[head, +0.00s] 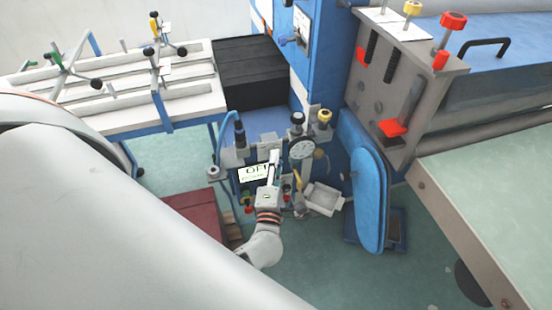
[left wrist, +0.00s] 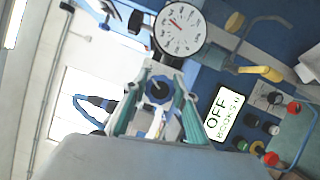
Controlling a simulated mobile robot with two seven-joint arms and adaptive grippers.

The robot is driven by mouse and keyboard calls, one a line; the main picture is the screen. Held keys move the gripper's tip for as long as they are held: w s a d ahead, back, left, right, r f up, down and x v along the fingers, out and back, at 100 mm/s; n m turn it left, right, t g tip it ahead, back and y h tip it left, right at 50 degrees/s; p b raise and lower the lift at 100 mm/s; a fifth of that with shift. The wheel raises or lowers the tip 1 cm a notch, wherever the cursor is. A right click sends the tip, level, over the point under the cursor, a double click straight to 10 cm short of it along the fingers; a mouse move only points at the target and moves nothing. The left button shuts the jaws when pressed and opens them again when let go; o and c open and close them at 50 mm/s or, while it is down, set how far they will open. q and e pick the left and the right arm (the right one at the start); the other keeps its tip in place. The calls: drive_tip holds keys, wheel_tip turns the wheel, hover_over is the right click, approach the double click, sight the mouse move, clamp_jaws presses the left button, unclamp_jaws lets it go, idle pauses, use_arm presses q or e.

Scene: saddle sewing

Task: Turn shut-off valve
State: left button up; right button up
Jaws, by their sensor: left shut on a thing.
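My left gripper (head: 275,162) reaches the valve panel from the front. In the left wrist view its two teal-padded fingers (left wrist: 158,108) stand on either side of a dark blue round knob (left wrist: 158,90) and are shut on it. In the head view the gripper hides this knob. A yellow lever (left wrist: 262,72) on a pipe stands apart from the fingers; it also shows in the head view (head: 298,183). I cannot tell from its look which fitting is the shut-off valve. My right gripper is out of view.
A round gauge (head: 302,149) and an "OFF" label (left wrist: 223,117) are close to the gripper. Several small coloured knobs sit beside the label. A blue padded panel (head: 368,195) and a grey machine (head: 400,90) stand to the right, and a white tray (head: 323,199) below.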

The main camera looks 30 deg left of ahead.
use_arm(q)
drive_tip(key=shift+f+m+g, duration=0.1)
drive_tip(key=shift+m+g, duration=0.3)
drive_tip(key=shift+m, duration=0.7)
drive_tip(key=o, duration=1.1)
drive_tip(key=shift+s, duration=0.1)
drive_tip(key=v, duration=1.2)
drive_tip(key=shift+a, duration=0.1)
